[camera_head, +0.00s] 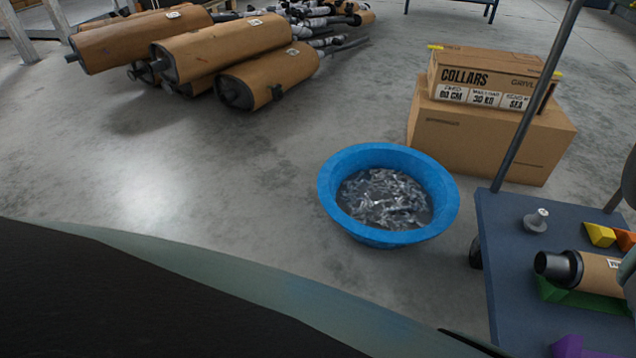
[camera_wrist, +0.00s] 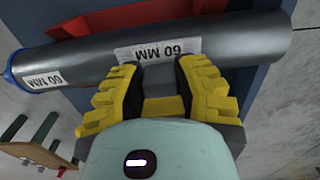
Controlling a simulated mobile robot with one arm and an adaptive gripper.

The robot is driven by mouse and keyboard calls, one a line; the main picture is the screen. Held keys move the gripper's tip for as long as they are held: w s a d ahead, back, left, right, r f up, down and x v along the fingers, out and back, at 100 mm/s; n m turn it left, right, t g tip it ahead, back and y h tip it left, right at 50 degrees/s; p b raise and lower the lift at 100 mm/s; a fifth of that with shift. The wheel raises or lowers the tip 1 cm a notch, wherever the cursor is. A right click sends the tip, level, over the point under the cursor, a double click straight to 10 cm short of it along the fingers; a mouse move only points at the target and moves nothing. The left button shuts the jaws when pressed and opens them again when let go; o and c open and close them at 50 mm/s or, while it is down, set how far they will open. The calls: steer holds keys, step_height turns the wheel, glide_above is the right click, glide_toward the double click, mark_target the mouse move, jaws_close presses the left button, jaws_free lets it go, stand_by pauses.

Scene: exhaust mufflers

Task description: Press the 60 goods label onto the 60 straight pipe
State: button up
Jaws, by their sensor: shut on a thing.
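The 60 straight pipe (camera_wrist: 235,42) is a dark grey tube lying across the top of the wrist view, with a blue end at the left. The 60 goods label (camera_wrist: 157,50), white with 60 MM in black, is at my fingertips over the middle of the pipe. It looks flat against the pipe, but I cannot tell whether it touches. My gripper (camera_wrist: 158,68) has yellow fingers on both sides of the label and is shut on it. The head view does not show my gripper.
A blue trolley shelf (camera_head: 505,260) at the right holds a wrapped muffler (camera_head: 597,275) on a green cradle. A blue basin (camera_head: 335,205) of metal parts stands on the floor near cartons (camera_head: 490,140). Mufflers (camera_head: 225,48) lie at the back left. Floor between is clear.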

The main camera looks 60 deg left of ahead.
steer(key=shift+w+r, duration=0.15)
steer(key=shift+r, duration=0.15)
steer(key=shift+f+b, duration=0.5)
steer(key=shift+f, duration=0.05)
steer(key=shift+r, duration=0.1)
stand_by(0.7)
